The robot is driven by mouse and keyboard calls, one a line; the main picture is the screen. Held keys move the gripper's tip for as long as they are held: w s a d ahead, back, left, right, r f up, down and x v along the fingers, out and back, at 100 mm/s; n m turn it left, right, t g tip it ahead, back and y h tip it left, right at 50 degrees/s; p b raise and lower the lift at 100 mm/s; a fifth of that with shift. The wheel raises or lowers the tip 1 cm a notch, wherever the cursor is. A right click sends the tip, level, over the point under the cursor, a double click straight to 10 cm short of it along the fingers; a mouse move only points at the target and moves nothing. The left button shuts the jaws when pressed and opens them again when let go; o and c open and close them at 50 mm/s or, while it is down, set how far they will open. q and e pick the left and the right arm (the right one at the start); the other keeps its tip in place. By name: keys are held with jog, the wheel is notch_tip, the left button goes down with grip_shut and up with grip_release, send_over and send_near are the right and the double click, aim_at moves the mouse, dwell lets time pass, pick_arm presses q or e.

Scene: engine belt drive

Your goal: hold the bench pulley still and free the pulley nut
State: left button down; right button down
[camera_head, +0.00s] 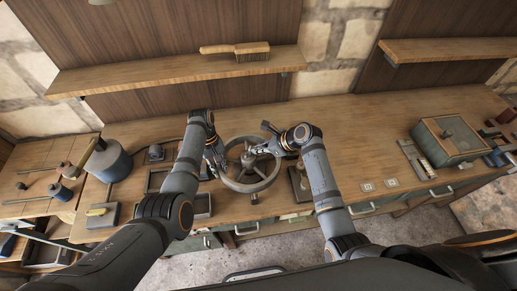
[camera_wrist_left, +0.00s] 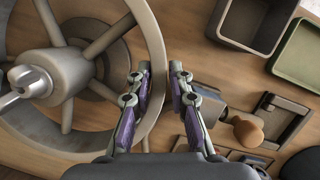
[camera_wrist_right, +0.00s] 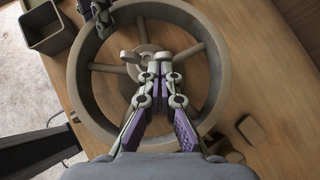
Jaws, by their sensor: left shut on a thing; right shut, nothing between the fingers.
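The bench pulley (camera_head: 254,187) is a large grey spoked wheel lying flat on the bench, and it fills much of both wrist views. My left gripper (camera_wrist_left: 161,72) is shut on the pulley's rim (camera_wrist_left: 157,40), with one finger on each side. A pale metal part, apparently the pulley nut (camera_wrist_left: 28,81), sits at the hub; it also shows in the right wrist view (camera_wrist_right: 130,57). My right gripper (camera_wrist_right: 160,66) is shut and empty over the hub, its fingertips close beside this part. The fingers partly hide the hub, and I cannot tell whether they touch the nut.
Open bins (camera_wrist_left: 250,22) and small tools lie beside the pulley on the left gripper's side. A green box (camera_head: 447,139) stands at the right of the bench. A brush (camera_head: 252,50) lies on the shelf above.

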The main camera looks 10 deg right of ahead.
pick_arm(q)
jog(key=shift+w+d+r, duration=0.1)
pick_arm(e)
jog(key=shift+w+a, duration=0.1)
pick_arm(q)
jog(key=shift+d, duration=0.1)
pick_arm(e)
jog(key=shift+w+a+n+g, duration=0.2)
jog(key=shift+n+g, duration=0.1)
jog(key=shift+n, duration=0.3)
jog(key=n+g, duration=0.1)
jog(key=n+g+y, duration=0.1)
jog(key=shift+w+a+r+n, duration=0.1)
jog(key=shift+w+a+n, duration=0.05)
jog(key=shift+w+n, duration=0.2)
pick_arm(q)
jog(key=shift+d, duration=0.1)
pick_arm(e)
jog(key=shift+w, duration=0.15)
